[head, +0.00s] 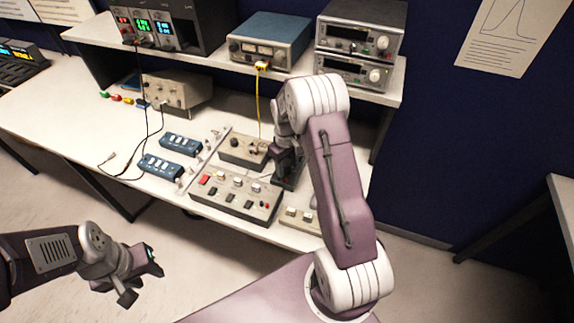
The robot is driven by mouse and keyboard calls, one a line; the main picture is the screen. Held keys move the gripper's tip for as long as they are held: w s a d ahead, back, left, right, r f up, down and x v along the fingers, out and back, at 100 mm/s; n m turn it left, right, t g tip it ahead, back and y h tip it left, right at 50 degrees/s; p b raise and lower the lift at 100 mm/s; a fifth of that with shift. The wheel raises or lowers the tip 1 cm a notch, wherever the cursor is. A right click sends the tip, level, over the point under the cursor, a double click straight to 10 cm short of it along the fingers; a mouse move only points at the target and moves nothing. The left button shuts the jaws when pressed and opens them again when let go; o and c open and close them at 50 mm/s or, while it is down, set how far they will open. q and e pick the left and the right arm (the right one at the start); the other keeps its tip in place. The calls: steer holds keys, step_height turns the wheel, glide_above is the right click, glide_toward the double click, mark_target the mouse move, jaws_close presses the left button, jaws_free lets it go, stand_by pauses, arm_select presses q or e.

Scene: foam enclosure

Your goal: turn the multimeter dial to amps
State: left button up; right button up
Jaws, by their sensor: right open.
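I cannot make out a multimeter or its dial for certain. A dark flat device (293,182) lies on the bench under my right gripper and is mostly hidden by it and the arm. My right gripper (279,168) is open and points down at the bench, between this device and a beige box with a dark knob (238,150). Whether it touches either one I cannot tell. My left gripper (143,284) is open and empty, low at the left, apart from the bench and in front of it.
A beige panel with several coloured switches (235,198) lies at the bench's front edge. Two blue boxes (180,144) (160,166) lie left of it. A yellow cable (258,100) hangs from the blue instrument (269,40) on the shelf. The bench's left part is mostly clear.

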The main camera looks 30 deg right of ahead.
jaws_close()
steer(key=m, duration=0.3)
steer(key=shift+r+p, duration=0.1)
steer(key=shift+p, duration=0.3)
steer(key=m, duration=0.5)
steer(key=shift+w+m+p, duration=0.1)
steer(key=shift+m+p, duration=0.2)
steer(key=shift+p, duration=0.1)
steer(key=m, duration=0.4)
steer(key=shift+m, duration=0.3)
steer(key=shift+w+m+p, duration=0.15)
steer(key=shift+m+p, duration=0.25)
steer(key=shift+m, duration=1.8)
